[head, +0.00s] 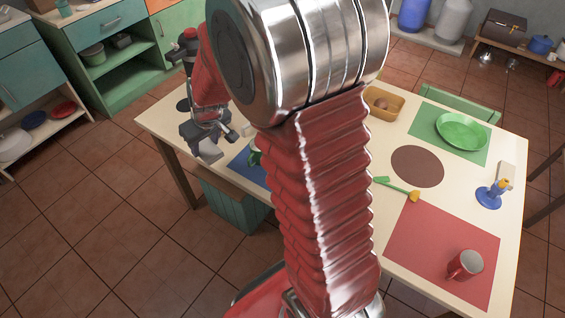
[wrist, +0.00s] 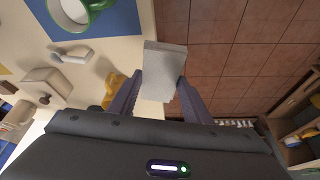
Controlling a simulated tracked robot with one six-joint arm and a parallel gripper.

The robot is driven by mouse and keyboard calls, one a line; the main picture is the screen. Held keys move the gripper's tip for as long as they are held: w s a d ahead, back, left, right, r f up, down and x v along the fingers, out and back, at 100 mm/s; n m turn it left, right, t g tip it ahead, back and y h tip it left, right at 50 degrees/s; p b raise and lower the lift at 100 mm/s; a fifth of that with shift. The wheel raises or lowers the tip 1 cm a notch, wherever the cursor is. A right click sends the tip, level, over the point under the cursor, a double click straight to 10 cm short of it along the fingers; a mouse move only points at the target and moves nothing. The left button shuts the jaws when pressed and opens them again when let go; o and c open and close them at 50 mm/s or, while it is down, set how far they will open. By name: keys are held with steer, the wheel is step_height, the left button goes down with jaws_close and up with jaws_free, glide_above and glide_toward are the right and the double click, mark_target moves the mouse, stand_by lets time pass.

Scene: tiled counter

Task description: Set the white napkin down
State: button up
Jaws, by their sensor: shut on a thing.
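My gripper (wrist: 160,95) is shut on the white napkin (wrist: 165,62), a pale flat piece that sticks out past the fingertips in the wrist view. The napkin appears above the table's edge, with table on its left and floor tiles on its right. In the head view my gripper (head: 205,138) is at the table's left end, beside the blue mat.
A green mug (wrist: 78,14) stands on the blue mat (wrist: 112,22). A yellow object (wrist: 115,84) lies near my fingers. The table also holds a red mat (head: 430,240) with a red mug (head: 465,265), a green plate (head: 461,131), a candle holder (head: 492,194) and a brown round mat (head: 417,166).

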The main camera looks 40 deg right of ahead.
steer(key=s+d+f+n+g+y, duration=0.1)
steer(key=s+d+n+g, duration=0.2)
steer(key=s+d+n, duration=0.5)
steer(key=s+d+n+g+y, duration=0.2)
steer(key=s+d+n, duration=0.6)
steer(key=d+n, duration=0.4)
steer(key=d+g, duration=0.1)
steer(key=d, duration=0.3)
steer(key=shift+d+f+n+y, duration=0.3)
steer(key=shift+f, duration=0.1)
steer(key=shift+s+f, duration=0.1)
steer(key=shift+f, duration=3.05)
steer(key=shift+f, duration=1.85)
steer(key=o, duration=1.1)
